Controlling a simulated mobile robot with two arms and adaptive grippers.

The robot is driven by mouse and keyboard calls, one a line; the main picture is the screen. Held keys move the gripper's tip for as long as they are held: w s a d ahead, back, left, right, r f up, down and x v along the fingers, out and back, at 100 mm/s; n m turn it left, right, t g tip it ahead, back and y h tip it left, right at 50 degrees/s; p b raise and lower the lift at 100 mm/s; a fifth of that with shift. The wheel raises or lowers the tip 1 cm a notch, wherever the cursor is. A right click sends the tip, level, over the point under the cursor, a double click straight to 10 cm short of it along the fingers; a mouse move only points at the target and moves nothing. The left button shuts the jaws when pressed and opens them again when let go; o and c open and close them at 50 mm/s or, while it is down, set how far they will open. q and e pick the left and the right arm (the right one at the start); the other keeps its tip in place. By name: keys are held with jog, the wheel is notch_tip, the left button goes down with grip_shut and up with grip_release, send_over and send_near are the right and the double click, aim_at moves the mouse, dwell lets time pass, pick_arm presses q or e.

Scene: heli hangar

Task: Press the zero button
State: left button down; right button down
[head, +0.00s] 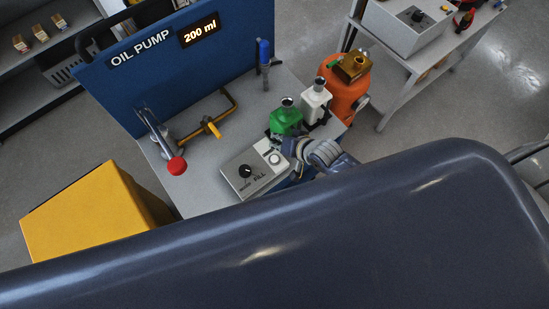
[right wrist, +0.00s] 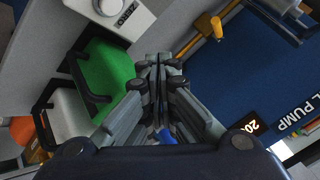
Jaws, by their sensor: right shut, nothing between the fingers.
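A grey control box (head: 250,181) marked FILL stands at the front of the oil pump bench. It has a black knob (head: 245,171) and a pale round button (head: 274,158) on its upper right part. My left gripper is out of view.
A blue panel (head: 120,85) reads OIL PUMP with a 200 ml display (head: 200,30). Green (head: 286,121) and white (head: 313,102) containers and an orange canister (head: 348,92) stand close behind the gripper. A red-tipped lever (head: 177,165) and yellow-handled valve (head: 211,128) are left.

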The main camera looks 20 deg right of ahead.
jog(key=b, duration=0.6)
send_over(277, 157)
notch_tip(277, 157, down, 6)
jog(key=shift+f, duration=0.25)
jog(key=shift+f+b, duration=0.35)
jog(key=shift+f, duration=0.35)
jog(key=shift+f, duration=0.4)
jog(key=shift+f+b, duration=0.3)
jog(key=shift+f, duration=0.15)
dwell(0.8)
jog(key=shift+r, duration=0.1)
jog(key=shift+r+p, duration=0.75)
jog(key=shift+p, duration=0.3)
jog(key=shift+r, duration=0.1)
